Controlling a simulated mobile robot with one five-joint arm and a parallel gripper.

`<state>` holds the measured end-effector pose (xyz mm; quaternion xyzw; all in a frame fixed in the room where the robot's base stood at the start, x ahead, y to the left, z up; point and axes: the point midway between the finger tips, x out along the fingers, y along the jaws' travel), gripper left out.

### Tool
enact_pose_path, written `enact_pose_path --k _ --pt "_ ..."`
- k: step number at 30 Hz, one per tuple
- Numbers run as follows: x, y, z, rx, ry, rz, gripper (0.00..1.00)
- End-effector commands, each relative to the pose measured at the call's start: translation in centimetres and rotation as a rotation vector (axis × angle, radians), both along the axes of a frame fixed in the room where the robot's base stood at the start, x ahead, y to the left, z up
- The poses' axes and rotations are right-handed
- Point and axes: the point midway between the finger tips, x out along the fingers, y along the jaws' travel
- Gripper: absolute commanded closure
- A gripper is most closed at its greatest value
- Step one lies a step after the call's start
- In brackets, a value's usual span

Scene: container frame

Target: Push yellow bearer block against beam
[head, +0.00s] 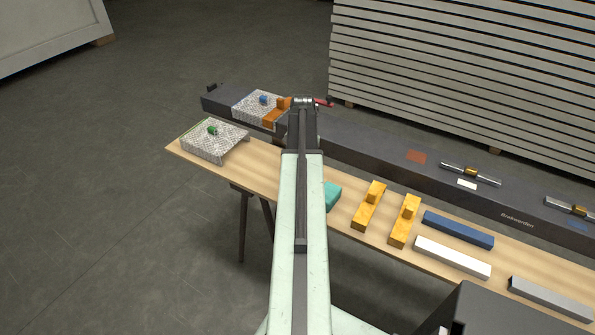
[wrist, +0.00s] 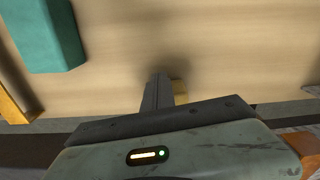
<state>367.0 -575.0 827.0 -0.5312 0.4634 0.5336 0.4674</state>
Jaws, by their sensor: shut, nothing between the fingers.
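In the head view, two yellow blocks with raised knobs, one at left (head: 366,212) and one at right (head: 403,228), lie on the wooden board, apart from the long dark beam (head: 360,147) behind it. In the wrist view, my gripper (wrist: 160,83) is shut, with its fingers low over the board. Part of another yellow block (wrist: 12,108) shows at the left edge. In the head view my arm hides the gripper's fingertips.
A teal block (head: 332,196) lies left of the yellow blocks. Blue (head: 458,229), white (head: 452,257) and grey (head: 550,298) bars lie on the board's right. A speckled slab (head: 214,145) sits at its left end. An orange block (head: 272,118) is by the beam.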

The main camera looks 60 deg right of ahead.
Motion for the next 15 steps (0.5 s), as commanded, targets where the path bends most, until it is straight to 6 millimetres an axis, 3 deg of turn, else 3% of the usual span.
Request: enact_pose_path --k 9,15 --pt "-0.3 -0.4 0.0 -0.016 0.004 -0.004 1.00" --pt "-0.4 2.0 0.1 -0.013 0.003 0.000 1.00"
